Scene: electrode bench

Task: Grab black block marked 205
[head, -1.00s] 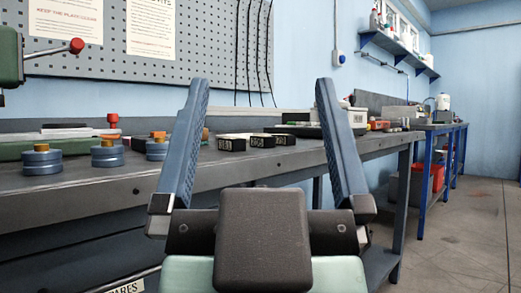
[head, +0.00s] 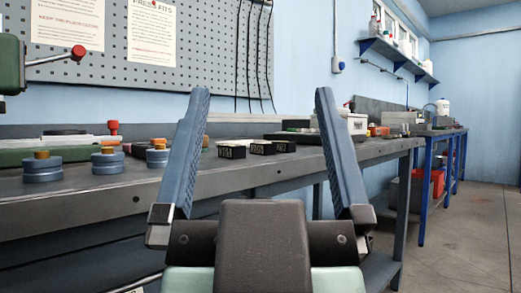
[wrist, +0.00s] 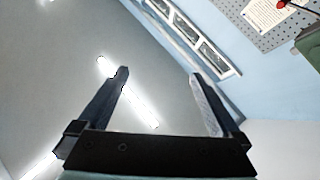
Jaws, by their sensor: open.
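Three small black blocks with pale markings stand in a row on the bench (head: 120,205) in the head view: a left block (head: 231,150), a middle block (head: 262,147) and a right block (head: 284,146). The markings are too small to read, so I cannot tell which is 205. My gripper (head: 262,95) is open and empty, with its blue fingers pointing up in front of the bench. The blocks show between the fingers but lie farther back. In the wrist view my gripper (wrist: 158,75) points at the ceiling and wall, with no block in sight.
Several blue cylinders with orange tops, one of them a left cylinder (head: 42,167), stand on the bench at left. A white box (head: 345,122) stands behind the right finger. A red-handled green device (head: 12,65) is at upper left. Open floor (head: 465,235) lies at right.

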